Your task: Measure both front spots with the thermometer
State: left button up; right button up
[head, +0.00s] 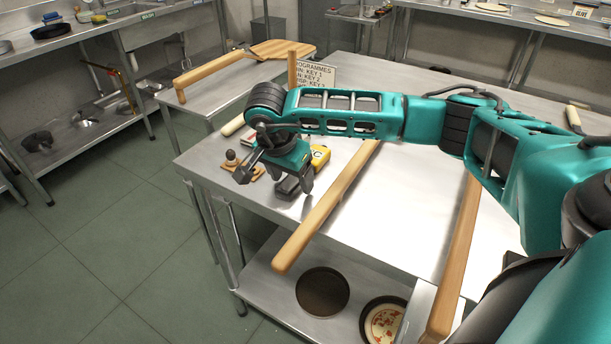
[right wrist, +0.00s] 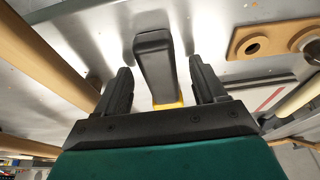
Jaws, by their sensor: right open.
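The thermometer looks like a yellow and black hand tool (head: 320,157) lying on the steel table. Its black end also shows in the right wrist view (right wrist: 153,58), with a bit of yellow behind it. My right gripper (head: 275,182) is open and points down over it. In the wrist view the black end sits between the two spread fingers (right wrist: 160,85), with visible gaps on both sides. I cannot tell how much height separates them. The front spots cannot be made out, and no oven is recognisable. My left gripper is not in view.
Long wooden handles (head: 330,205) (head: 458,255) cross the steel table (head: 400,215). A wooden holder with a knob (head: 232,158) lies left of my gripper. A programmes sign (head: 316,74) stands behind my arm. A dark pan (head: 322,291) and a pizza (head: 385,322) are on the lower shelf.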

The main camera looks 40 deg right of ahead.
jog(key=shift+f, duration=0.1)
jog(key=shift+c, duration=0.5)
jog(key=c, duration=1.1)
notch_tip(320, 180, up, 7)
jog(key=p, duration=0.4)
jog(key=shift+f+p, duration=0.1)
jog(key=shift+p, duration=0.3)
jog(key=shift+c, duration=0.2)
jog(key=shift+r, duration=2.65)
